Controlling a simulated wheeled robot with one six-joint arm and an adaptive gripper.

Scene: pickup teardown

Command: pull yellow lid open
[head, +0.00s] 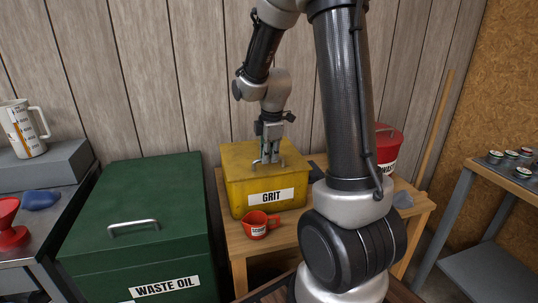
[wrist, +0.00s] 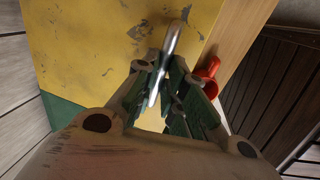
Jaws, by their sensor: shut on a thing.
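The yellow lid (head: 242,158) lies flat on the yellow box labelled GRIT (head: 240,195), which stands on a wooden table. In the wrist view the lid (wrist: 90,40) is scuffed with dark patches. A silver bar handle (wrist: 172,38) is fixed on the lid near its front edge. My gripper (head: 267,160) reaches straight down from above onto the lid. In the wrist view its fingers (wrist: 163,75) are shut on the handle, one on either side of it. The handle's near end is partly hidden by the fingers. The lid looks closed.
A red cup (head: 258,225) stands on the table just in front of the box. A green WASTE OIL bin (head: 140,215) is close on the left. A red canister (head: 387,150) stands at the right. A plank wall (head: 160,70) rises behind the box.

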